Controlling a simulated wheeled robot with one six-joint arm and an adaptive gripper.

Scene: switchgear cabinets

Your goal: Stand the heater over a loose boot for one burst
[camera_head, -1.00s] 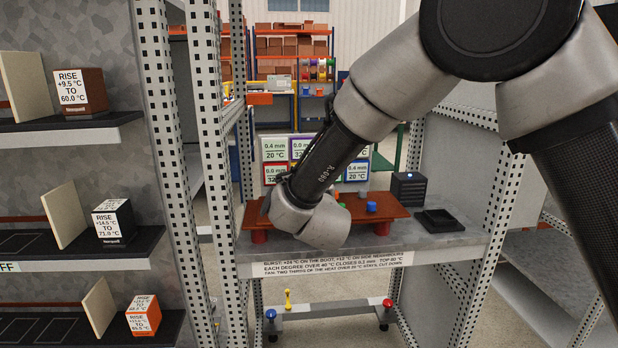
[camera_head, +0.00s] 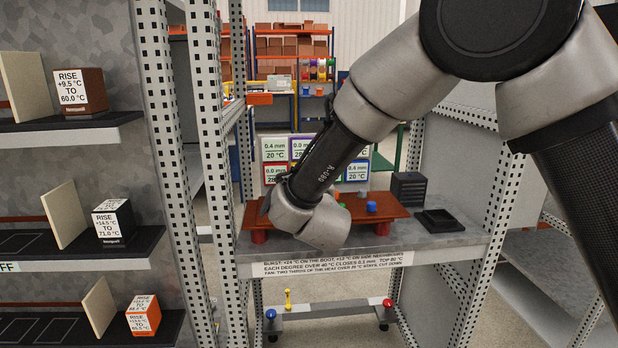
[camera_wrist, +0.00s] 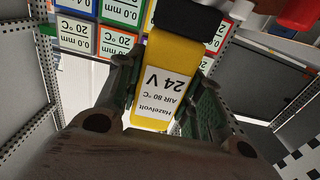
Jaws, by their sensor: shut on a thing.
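My gripper (camera_wrist: 160,105) is shut on the heater (camera_wrist: 163,80), a yellow block with a black end. Its white label reads Hazelvolt, AIR 80 °C, 24 V, upside down in the wrist view. In the head view my arm hides the gripper and heater, around the left part of a red-brown raised board (camera_head: 393,208). A small blue piece (camera_head: 371,207) and a grey piece (camera_head: 363,194) stand on that board; they may be boots. A red piece (camera_wrist: 299,12) shows in the wrist view. I cannot tell which boot is loose, or whether the heater is over one.
A dark box (camera_head: 408,188) and black tray (camera_head: 440,220) are to the right. Perforated posts (camera_head: 208,150) and shelves with RISE blocks (camera_head: 81,92) stand left. Below is a bar with red and blue knobs.

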